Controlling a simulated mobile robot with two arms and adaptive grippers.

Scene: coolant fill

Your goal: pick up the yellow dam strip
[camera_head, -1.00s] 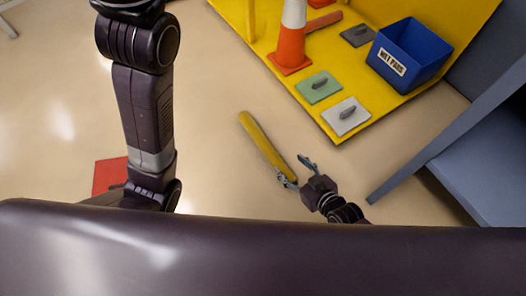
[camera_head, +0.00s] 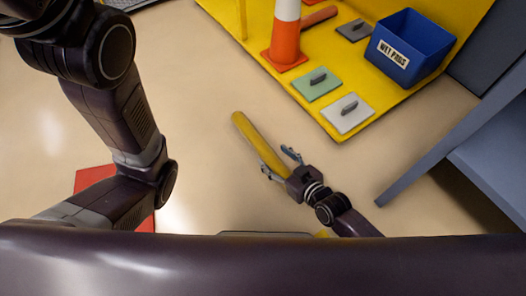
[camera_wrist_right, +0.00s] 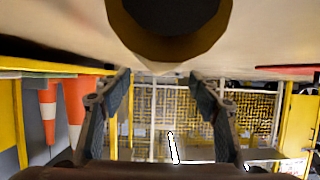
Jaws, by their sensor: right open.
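The yellow dam strip (camera_head: 253,138) is a long rounded bar lying aslant on the beige floor in the head view. In the right wrist view a yellow thing with a dark round face, seemingly the strip's near end (camera_wrist_right: 197,42), fills the top middle. My right gripper (camera_head: 277,162) is open at the strip's near end, one finger by its left side and one to its right. In the wrist view the fingers (camera_wrist_right: 162,86) are spread with nothing between their tips. Contact cannot be told. My left arm shows, but its gripper does not.
A yellow platform (camera_head: 330,117) at the upper right bears an orange cone (camera_head: 285,47), a blue bin (camera_head: 412,45) marked "WET PADS" and several flat pads with handles. A blue-grey leg (camera_head: 430,160) stands to the right. A red sheet (camera_head: 88,180) lies at the left.

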